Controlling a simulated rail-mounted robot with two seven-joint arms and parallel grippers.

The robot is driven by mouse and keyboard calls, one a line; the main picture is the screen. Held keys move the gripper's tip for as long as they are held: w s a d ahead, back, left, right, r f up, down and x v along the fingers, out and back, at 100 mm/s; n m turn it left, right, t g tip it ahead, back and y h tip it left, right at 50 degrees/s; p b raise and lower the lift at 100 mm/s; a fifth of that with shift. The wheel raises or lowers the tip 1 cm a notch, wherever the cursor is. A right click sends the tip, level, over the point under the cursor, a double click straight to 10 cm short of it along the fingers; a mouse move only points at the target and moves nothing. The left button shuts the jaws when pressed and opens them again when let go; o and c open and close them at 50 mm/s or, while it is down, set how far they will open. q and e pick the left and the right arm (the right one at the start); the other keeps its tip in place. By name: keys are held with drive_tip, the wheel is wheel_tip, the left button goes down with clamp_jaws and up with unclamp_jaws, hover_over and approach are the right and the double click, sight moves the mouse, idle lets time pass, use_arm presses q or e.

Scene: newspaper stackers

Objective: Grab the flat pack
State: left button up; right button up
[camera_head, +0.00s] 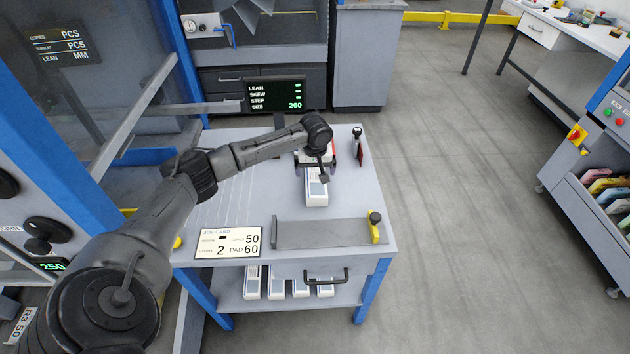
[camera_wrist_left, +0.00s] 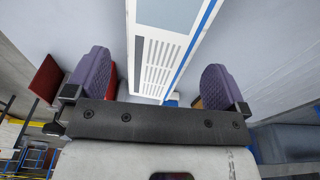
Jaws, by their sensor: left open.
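The flat pack (camera_head: 316,192) is a long white block with a blue stripe and a printed face, lying on the grey table. My left gripper (camera_head: 317,163) is over its far end, with the arm covering part of it. In the left wrist view, the pack (camera_wrist_left: 168,50) runs between the two purple finger pads of my left gripper (camera_wrist_left: 155,80). The gripper is open, with a gap on each side of the pack. My right gripper is not in view.
The table (camera_head: 240,190) has a job card (camera_head: 228,243) and a grey bar (camera_head: 320,233) with a yellow clamp (camera_head: 375,228) at its front. A dark-handled tool (camera_head: 358,145) stands at the back right. Several similar packs (camera_head: 275,288) sit on the lower shelf. A screen (camera_head: 275,94) stands behind.

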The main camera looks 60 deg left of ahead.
sight(315, 175)
use_arm(q)
wheel_tip(315, 175, down, 5)
drive_tip(key=shift+a+r+b, duration=0.1)
drive_tip(key=shift+r+b, duration=0.1)
drive_tip(key=shift+b, duration=0.85)
drive_tip(key=shift+w, duration=0.1)
drive_tip(key=c, duration=0.6)
drive_tip(key=shift+r, duration=0.1)
drive_tip(key=c, duration=0.6)
